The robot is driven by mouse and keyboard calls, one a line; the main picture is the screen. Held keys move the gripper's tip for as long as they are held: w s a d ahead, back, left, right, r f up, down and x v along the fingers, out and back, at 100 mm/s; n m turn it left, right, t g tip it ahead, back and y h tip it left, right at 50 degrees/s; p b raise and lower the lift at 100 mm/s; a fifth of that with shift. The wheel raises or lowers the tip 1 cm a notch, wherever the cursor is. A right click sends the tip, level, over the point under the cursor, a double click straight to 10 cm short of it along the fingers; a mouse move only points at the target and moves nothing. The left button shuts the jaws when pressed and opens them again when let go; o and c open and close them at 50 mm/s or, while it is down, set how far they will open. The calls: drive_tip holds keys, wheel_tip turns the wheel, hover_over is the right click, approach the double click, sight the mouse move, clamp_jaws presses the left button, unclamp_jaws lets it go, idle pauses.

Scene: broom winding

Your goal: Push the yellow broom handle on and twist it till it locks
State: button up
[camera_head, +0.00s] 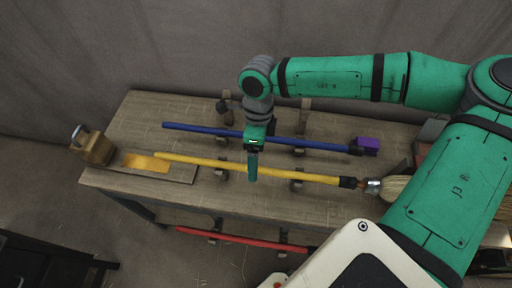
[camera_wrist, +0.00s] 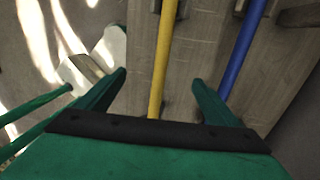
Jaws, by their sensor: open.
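The yellow broom handle (camera_head: 255,169) lies across two supports on the wooden workbench. Its right end meets the black collar of the broom head (camera_head: 392,187), which has pale bristles; whether it is seated there I cannot tell. My gripper (camera_head: 252,178) is over the middle of the handle, fingers pointing down. In the wrist view the yellow handle (camera_wrist: 161,50) runs between the two open fingers (camera_wrist: 160,82) without visible contact. The gap in height between fingers and handle is hard to tell.
A blue handle (camera_head: 205,130) with a purple end piece (camera_head: 367,145) lies behind the yellow one. A red handle (camera_head: 245,239) is along the bench's front.

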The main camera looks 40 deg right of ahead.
sight(264, 167)
drive_tip(key=shift+s+a+f, duration=0.15)
drive_tip(key=shift+a+f, duration=0.05)
drive_tip(key=shift+f, duration=0.85)
drive_tip(key=shift+s+a+f, duration=0.1)
drive_tip(key=shift+a+f, duration=0.05)
drive_tip(key=shift+f, duration=0.9)
drive_tip(key=shift+s+a+f, duration=0.15)
drive_tip(key=shift+a+f, duration=0.05)
drive_tip(key=shift+f, duration=0.85)
clamp_jaws()
drive_tip(key=shift+s+d, duration=0.75)
drive_tip(key=shift+s, duration=0.05)
drive_tip(key=shift+s+d, duration=0.15)
drive_tip(key=shift+s, duration=0.05)
